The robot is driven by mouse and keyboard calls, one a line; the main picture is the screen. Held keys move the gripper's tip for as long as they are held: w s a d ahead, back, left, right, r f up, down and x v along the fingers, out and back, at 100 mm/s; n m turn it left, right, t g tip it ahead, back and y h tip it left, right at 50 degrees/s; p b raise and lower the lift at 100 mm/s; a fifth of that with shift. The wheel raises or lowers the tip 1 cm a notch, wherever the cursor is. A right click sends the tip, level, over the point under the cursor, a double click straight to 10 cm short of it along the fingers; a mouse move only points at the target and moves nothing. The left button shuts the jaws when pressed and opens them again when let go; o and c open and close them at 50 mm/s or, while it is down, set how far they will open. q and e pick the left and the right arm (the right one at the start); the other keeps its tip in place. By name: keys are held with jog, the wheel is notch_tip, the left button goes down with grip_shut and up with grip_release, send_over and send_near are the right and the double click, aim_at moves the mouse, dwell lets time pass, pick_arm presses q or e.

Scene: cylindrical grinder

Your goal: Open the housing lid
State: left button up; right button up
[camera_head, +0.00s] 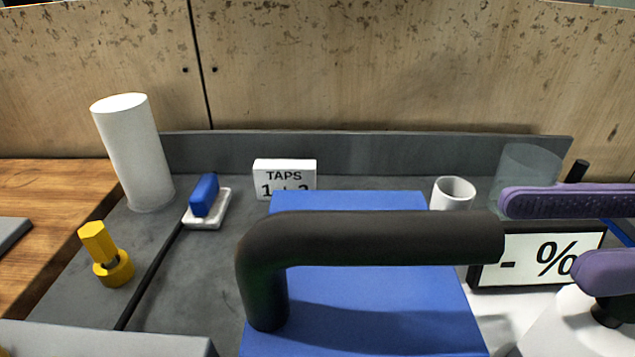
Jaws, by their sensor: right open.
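The blue housing lid (370,305) is in the lower middle of the head view, and its near part is cut off by the lower picture edge. A thick black bent handle (390,238) stands over it, rising at the left and running level to the right. The lid appears shut. My right gripper (537,236) comes in from the right with its two purple fingers spread apart and nothing between them. Its upper fingertip is close to the free right end of the handle; whether they touch I cannot tell. My left gripper is not in view.
Behind the lid are a "TAPS" sign (285,175) and a white cup (453,192). A sign with a percent mark (540,258) and a clear glass (526,172) are at the right. A white cylinder (135,150), blue-and-white brush (205,203) and yellow knob (108,255) are at the left.

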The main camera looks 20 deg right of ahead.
jog(key=p, duration=0.3)
send_near(282, 233)
jog(key=x, duration=0.4)
jog(key=shift+w+a+f, duration=0.1)
jog(key=shift+w+f, duration=0.15)
jog(key=shift+w, duration=0.2)
jog(key=shift+w+a+f, duration=0.1)
jog(key=shift+a, duration=0.2)
jog(key=c, duration=0.6)
grip_shut()
